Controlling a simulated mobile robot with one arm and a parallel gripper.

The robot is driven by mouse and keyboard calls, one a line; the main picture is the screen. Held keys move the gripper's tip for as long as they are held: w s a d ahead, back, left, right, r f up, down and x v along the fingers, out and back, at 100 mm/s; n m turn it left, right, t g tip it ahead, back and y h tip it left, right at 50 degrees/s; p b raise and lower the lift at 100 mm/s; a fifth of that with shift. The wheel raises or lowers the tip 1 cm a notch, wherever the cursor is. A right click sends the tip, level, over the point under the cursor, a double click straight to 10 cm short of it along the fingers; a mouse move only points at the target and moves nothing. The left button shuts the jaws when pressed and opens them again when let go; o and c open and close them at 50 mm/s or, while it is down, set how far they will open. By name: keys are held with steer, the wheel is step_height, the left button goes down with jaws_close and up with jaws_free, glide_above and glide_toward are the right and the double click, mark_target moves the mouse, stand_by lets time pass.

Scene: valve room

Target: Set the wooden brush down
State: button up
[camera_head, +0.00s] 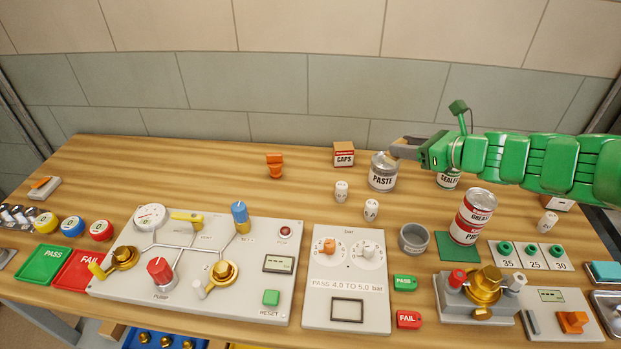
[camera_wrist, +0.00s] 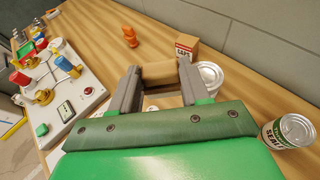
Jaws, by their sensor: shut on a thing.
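My gripper (camera_head: 396,148) reaches in from the right, green with grey fingers. In the wrist view my gripper (camera_wrist: 158,88) is shut on the wooden brush (camera_wrist: 160,72). Only a tan wooden block of the brush shows between the fingers; I cannot make out its bristles. In the head view the fingers appear right beside the top of the PASTE can (camera_head: 382,178). I cannot tell whether the brush touches the can or the table. In the wrist view the can's pale lid (camera_wrist: 210,74) shows just right of the right finger.
A CAPS box (camera_head: 344,154) and an orange piece (camera_head: 274,165) stand behind. The valve panel (camera_head: 200,265) fills the front left.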

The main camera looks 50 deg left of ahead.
steer(key=s+a+n+g+h, duration=0.1)
steer(key=s+a+n+g, duration=0.25)
steer(key=s+a, duration=0.85)
steer(key=w+a+f, duration=0.1)
steer(key=a+f, duration=0.2)
steer(key=f, duration=0.1)
steer(key=w+a+f, duration=0.2)
steer(key=a+f, duration=0.2)
steer(key=f, duration=0.1)
steer(key=w+a+f, duration=0.2)
steer(key=a+f, duration=0.1)
steer(key=f, duration=0.2)
steer(key=shift+a, duration=0.3)
steer(key=shift+w+a+f+g, duration=0.1)
steer(key=shift+a+f+g, duration=0.25)
steer(key=shift+f, duration=1.65)
steer(key=shift+f, duration=0.15)
steer(key=o, duration=1.1)
steer(key=shift+c, duration=0.2)
